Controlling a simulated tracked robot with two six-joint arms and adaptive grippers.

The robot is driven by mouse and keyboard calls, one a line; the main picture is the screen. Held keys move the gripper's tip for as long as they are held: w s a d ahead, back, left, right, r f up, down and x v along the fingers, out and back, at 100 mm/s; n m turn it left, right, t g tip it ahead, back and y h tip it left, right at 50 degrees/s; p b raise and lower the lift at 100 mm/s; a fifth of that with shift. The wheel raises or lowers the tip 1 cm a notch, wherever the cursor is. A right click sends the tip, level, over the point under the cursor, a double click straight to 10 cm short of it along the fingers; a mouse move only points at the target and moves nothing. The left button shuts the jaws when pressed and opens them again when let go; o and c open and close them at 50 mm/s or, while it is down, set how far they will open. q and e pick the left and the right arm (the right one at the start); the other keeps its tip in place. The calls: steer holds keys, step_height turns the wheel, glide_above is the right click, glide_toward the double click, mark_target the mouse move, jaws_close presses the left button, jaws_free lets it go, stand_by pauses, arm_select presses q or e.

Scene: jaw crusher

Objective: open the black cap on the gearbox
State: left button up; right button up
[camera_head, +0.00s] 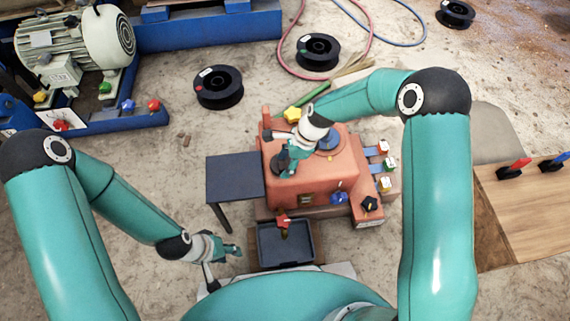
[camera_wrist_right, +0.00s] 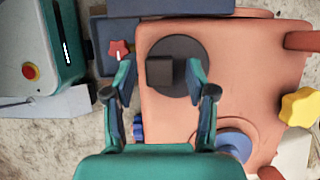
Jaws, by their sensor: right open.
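The gearbox (camera_head: 325,175) is an orange-red housing in the middle of the head view. It fills much of the right wrist view (camera_wrist_right: 270,80). The black cap (camera_wrist_right: 178,46) is a round dark disc with a square knob (camera_wrist_right: 160,71), seated on the gearbox top. In the head view my right gripper (camera_head: 287,160) covers most of the cap. In the right wrist view my right gripper (camera_wrist_right: 159,75) is open, with the knob between its fingertips in the picture. I cannot tell whether they touch it. My left gripper (camera_head: 237,250) is low, left of the black tray; its jaws are unclear.
A blue round cap (camera_head: 328,141) and a yellow star knob (camera_head: 292,114) are near my right gripper. A dark side table (camera_head: 234,176) stands left of the gearbox. A black tray (camera_head: 262,258) is in front, with a red star knob (camera_head: 284,221) above it.

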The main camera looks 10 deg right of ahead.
steer(key=shift+a+f, duration=0.1)
jaws_close()
stand_by(0.3)
